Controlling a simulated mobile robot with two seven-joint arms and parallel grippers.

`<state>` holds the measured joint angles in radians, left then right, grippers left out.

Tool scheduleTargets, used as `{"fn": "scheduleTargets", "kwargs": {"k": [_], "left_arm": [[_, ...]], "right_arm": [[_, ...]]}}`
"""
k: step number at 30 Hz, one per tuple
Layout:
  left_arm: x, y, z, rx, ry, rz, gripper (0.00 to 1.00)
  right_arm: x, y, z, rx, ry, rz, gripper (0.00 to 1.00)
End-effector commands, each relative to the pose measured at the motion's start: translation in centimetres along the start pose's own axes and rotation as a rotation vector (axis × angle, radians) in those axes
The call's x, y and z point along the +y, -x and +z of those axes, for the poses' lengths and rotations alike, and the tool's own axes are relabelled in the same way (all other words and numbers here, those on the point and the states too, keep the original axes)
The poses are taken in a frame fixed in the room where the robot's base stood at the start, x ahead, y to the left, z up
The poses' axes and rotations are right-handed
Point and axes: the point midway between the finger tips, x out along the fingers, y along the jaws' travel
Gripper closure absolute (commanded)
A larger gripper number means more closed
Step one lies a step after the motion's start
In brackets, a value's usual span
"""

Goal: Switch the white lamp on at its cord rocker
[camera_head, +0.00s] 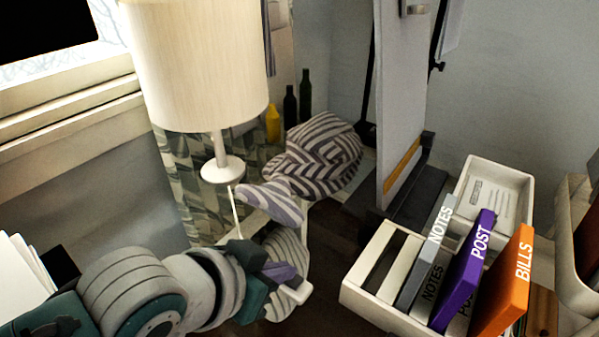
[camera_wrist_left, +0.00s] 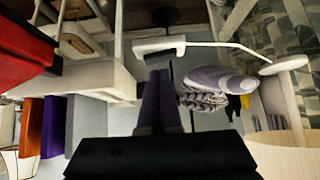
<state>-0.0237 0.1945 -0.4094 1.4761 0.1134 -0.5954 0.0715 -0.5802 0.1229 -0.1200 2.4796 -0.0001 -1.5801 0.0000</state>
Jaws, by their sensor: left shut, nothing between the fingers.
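The white lamp has a cream shade (camera_head: 195,65) and a round white foot (camera_head: 222,168) at upper middle left in the head view. In the left wrist view, its shade (camera_wrist_left: 280,152) and foot (camera_wrist_left: 283,65) are at the right. A thin white cord runs from the foot to a small white rocker (camera_wrist_left: 160,46). The rocker also shows at lower middle in the head view (camera_head: 295,292). My left gripper (camera_head: 284,273) is shut and empty, its fingertips (camera_wrist_left: 160,72) close to the rocker. Contact is unclear. My right gripper is out of view.
Striped laundry (camera_head: 318,155) lies beyond my left gripper. A white organizer (camera_head: 365,290) with notes, post and bills folders stands at right, near a cream tray (camera_head: 500,180). Dark bottles (camera_head: 291,106) and a yellow one (camera_head: 273,124) stand behind the lamp.

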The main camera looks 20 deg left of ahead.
Motion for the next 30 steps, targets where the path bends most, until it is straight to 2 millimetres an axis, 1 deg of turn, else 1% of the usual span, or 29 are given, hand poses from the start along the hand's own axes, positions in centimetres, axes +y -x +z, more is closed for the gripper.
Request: {"fn": "scheduleTargets", "kwargs": {"k": [1,5,7,12,15,18,23,30], "left_arm": [[-0.1,1.1,-1.2,0.001,0.000,-0.001,1.00],[-0.4,2.8,-3.0,-0.001,0.000,-0.002,1.00],[-0.6,4.1,-2.5,-0.003,-0.001,-0.002,1.00],[-1.1,7.9,-2.3,-0.002,-0.002,-0.001,1.00],[-1.2,9.7,-2.2,-0.002,0.000,-0.001,1.00],[-1.4,10.9,-2.2,-0.002,0.001,-0.002,1.00],[-1.5,11.8,-2.1,-0.002,0.001,-0.001,1.00],[-1.6,11.9,-2.1,-0.001,0.001,-0.001,1.00]], "right_arm": [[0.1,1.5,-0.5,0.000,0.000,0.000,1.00],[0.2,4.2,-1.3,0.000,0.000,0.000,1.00],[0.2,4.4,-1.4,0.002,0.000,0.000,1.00],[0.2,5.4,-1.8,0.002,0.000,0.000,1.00],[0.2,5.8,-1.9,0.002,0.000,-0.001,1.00],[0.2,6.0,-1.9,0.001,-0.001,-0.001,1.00],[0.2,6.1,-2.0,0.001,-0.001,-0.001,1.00],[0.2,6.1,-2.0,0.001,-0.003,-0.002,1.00]]}}
